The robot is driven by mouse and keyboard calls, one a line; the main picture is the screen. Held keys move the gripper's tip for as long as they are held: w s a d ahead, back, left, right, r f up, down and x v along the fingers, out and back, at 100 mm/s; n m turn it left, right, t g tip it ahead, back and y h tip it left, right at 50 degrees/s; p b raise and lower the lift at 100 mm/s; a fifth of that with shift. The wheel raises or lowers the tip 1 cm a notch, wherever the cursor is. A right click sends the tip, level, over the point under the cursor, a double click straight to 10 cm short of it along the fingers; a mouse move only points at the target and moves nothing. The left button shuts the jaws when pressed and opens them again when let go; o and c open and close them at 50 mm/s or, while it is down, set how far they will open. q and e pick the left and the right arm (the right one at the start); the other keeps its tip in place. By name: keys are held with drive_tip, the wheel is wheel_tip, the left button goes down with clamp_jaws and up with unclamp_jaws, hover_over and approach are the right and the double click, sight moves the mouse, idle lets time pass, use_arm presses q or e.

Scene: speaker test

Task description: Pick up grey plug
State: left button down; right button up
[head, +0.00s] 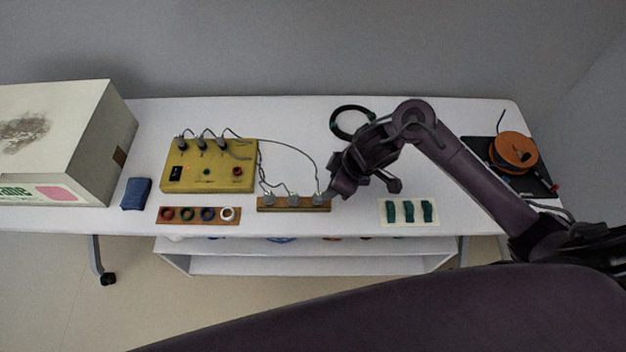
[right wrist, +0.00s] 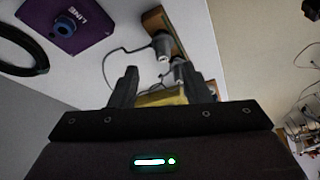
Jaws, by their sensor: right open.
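Three grey plugs stand in a row on a wooden strip (head: 281,209): a left plug (head: 268,198), a middle plug (head: 293,200) and a right plug (head: 318,199). Thin grey cords run from them to the yellow box (head: 208,180). My right gripper (head: 337,192) is open and empty, just right of the right plug. In the right wrist view its fingers (right wrist: 162,88) are spread, with a grey plug (right wrist: 162,45) beyond them and another (right wrist: 181,70) closer, near the right finger. My left gripper is not in view.
A strip of coloured rings (head: 198,215) lies left of the plugs; a white card with green pieces (head: 408,212) lies right. A black cable ring (head: 352,122) is behind my arm. A purple box marked LINE (right wrist: 70,20) shows in the wrist view. A large carton (head: 60,140) stands left.

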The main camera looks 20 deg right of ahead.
sight(319, 193)
drive_tip(key=x, duration=0.4)
drive_tip(key=shift+s+a+f, duration=0.1)
drive_tip(key=shift+s+a, duration=0.05)
drive_tip(key=shift+a, duration=0.3)
drive_tip(key=x, duration=0.2)
drive_tip(key=shift+w+a+f+b, duration=0.15)
drive_tip(key=shift+w+f+b, duration=0.05)
drive_tip(key=shift+w+b, duration=0.15)
drive_tip(key=shift+f, duration=0.2)
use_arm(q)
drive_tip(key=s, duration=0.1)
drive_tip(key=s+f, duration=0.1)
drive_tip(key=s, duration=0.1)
use_arm(e)
drive_tip(key=c, duration=0.8)
